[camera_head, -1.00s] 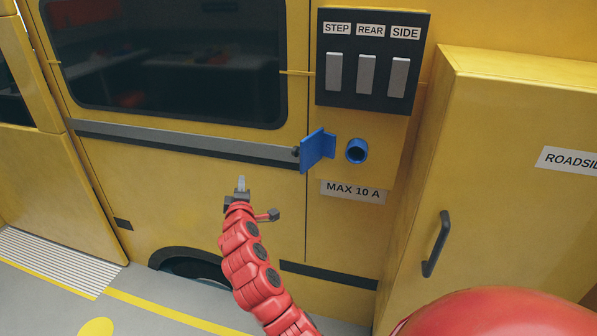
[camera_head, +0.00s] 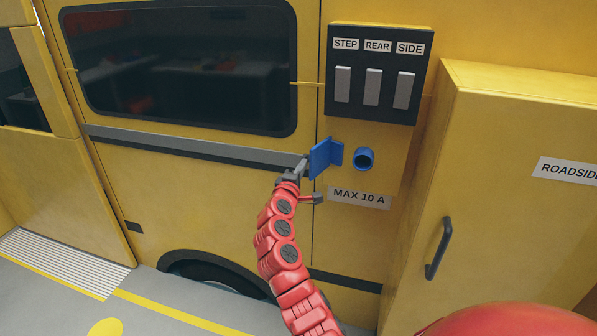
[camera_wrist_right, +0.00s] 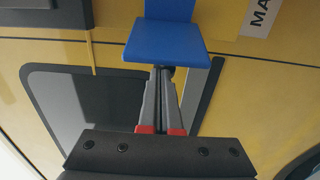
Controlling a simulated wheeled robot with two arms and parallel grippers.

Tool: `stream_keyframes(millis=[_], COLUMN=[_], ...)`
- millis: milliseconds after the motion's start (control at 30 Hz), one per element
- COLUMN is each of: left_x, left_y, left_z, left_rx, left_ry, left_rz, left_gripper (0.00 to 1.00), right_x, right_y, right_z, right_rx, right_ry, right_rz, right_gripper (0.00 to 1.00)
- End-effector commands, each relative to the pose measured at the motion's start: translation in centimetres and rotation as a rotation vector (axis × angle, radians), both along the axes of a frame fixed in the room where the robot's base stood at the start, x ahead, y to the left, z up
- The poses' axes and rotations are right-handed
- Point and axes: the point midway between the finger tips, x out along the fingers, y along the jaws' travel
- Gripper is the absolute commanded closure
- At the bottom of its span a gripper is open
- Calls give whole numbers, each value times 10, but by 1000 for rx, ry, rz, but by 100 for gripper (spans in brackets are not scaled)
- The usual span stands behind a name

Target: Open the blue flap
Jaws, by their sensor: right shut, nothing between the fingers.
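The blue flap (camera_head: 321,159) stands out from the yellow vehicle wall, swung away to the left of the round blue socket (camera_head: 364,159), whose opening is uncovered. My right gripper (camera_head: 304,160) is at the left side of the flap, shut and empty, with its tips close to it. In the right wrist view the flap (camera_wrist_right: 165,42) is just beyond the tips of the shut fingers (camera_wrist_right: 162,72). I cannot tell whether they touch it. My left gripper is not in view.
A black panel (camera_head: 374,113) with switches labelled STEP, REAR and SIDE is above the socket. A MAX 10 A label (camera_head: 359,198) is below it. A yellow cabinet (camera_head: 500,230) with a black handle (camera_head: 438,248) juts out at right. A grey rail (camera_head: 190,145) runs left of the flap.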

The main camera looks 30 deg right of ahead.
Motion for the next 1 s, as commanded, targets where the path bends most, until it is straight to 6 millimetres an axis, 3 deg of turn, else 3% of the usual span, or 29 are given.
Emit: stream_keyframes(millis=[567, 800, 1000], left_x=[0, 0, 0], left_y=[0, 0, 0], left_z=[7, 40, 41], left_rx=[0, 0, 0], left_ry=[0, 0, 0], left_rz=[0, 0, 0], left_gripper=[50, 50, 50], right_x=[4, -12, -29], right_y=[-7, -10, -10], right_z=[1, 5, 0], right_rx=[2, 0, 1], right_ry=[1, 3, 1], right_rz=[9, 100, 125], right_gripper=[100, 100, 100])
